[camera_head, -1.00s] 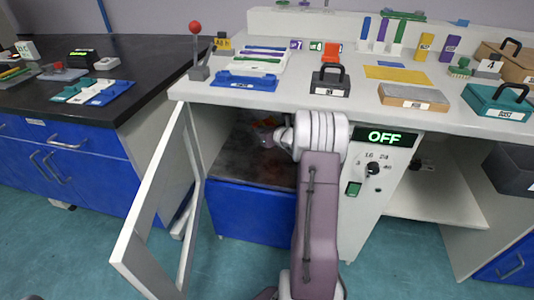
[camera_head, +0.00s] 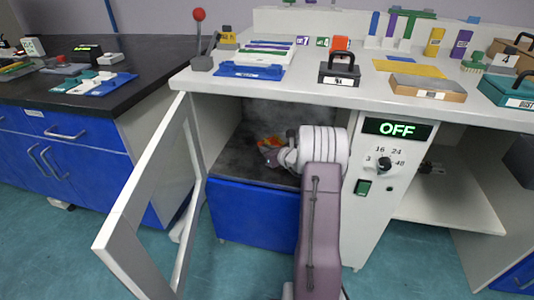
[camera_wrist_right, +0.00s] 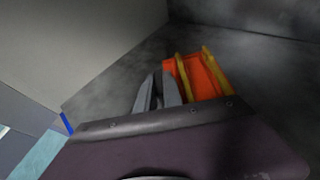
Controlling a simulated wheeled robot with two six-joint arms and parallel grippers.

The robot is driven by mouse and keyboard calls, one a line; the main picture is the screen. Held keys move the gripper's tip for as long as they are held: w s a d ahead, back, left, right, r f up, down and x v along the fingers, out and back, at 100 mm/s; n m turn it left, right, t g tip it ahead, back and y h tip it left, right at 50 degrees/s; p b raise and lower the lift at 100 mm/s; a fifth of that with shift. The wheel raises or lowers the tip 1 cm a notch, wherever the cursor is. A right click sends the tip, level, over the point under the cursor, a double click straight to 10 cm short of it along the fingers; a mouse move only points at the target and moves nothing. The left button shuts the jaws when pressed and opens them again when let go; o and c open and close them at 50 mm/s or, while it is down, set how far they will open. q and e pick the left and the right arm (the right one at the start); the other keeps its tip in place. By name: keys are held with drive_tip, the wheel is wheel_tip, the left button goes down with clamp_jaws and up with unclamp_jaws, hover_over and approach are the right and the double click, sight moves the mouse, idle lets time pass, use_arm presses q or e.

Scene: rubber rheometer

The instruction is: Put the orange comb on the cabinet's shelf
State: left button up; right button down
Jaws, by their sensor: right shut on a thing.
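My right arm reaches into the open cabinet bay under the bench. Its gripper (camera_head: 276,156) is inside the bay, just above the dark shelf (camera_head: 222,165). The orange comb (camera_head: 268,143) shows at the gripper's tip, partly hidden by the gripper. In the right wrist view my right gripper's grey fingers (camera_wrist_right: 157,92) are close together. The orange comb (camera_wrist_right: 203,76), with yellow strips, lies right beside them; the contact between fingers and comb is not clearly seen. I cannot tell whether the comb touches the shelf. My left gripper is not in view.
The white-framed cabinet door (camera_head: 140,200) stands open at the left of the bay. A control panel (camera_head: 385,165) reading OFF is close right of my arm. The benchtop (camera_head: 300,85) above carries several tools and boxes. The shelf's left part is clear.

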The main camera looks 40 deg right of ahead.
drive_tip(key=c, duration=1.5)
unclamp_jaws()
drive_tip(key=shift+r, duration=0.1)
drive_tip(key=shift+s+r, duration=0.1)
drive_tip(key=shift+r, duration=0.05)
drive_tip(key=p+v, duration=0.4)
drive_tip(key=v, duration=0.7)
drive_tip(key=shift+r, duration=0.1)
drive_tip(key=shift+s+a, duration=0.15)
drive_tip(key=shift+s, duration=0.15)
